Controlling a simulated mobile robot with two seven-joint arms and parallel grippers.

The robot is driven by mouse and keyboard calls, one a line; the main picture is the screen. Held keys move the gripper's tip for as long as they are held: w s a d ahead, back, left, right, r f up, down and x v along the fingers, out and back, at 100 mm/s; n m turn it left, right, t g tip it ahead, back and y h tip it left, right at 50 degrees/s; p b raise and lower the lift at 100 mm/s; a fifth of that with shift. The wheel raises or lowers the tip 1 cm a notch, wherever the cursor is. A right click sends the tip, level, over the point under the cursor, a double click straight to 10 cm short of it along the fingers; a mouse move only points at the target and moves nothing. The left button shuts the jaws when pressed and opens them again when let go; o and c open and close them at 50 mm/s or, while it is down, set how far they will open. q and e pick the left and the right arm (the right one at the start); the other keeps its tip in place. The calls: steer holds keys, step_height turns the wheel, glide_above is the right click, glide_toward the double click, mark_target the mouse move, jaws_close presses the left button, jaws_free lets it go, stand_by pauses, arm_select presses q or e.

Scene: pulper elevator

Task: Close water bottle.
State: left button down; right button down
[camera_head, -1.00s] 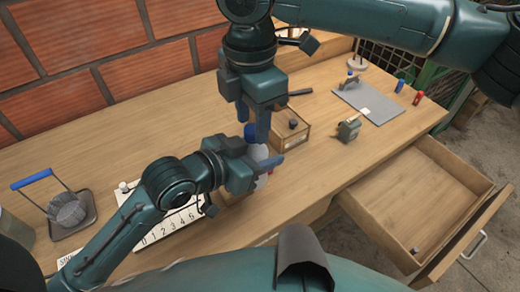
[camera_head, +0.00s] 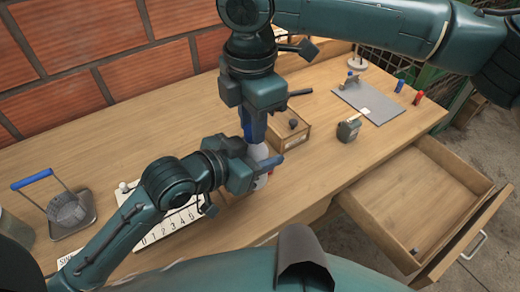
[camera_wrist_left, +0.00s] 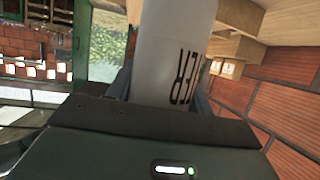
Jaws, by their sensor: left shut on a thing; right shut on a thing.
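The white water bottle (camera_head: 259,152) stands over the wooden table at the centre of the head view. My left gripper (camera_head: 264,164) is shut on its body from the left side. The left wrist view shows the white bottle (camera_wrist_left: 175,50) between the fingers, with black lettering partly visible. My right gripper (camera_head: 253,136) points down from above and is shut at the bottle's top. The blue cap is mostly hidden by the right fingers, so I cannot tell how it sits on the bottle.
A small wooden box (camera_head: 290,134) stands just right of the bottle. A grey mat (camera_head: 369,101) lies at the back right. An open drawer (camera_head: 420,200) juts out at right.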

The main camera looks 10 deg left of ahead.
steer(key=m, duration=0.3)
steer(key=c, duration=1.2)
jaws_free()
steer(key=shift+o, duration=0.2)
steer(key=shift+r, duration=2.3)
steer(key=shift+c, duration=0.5)
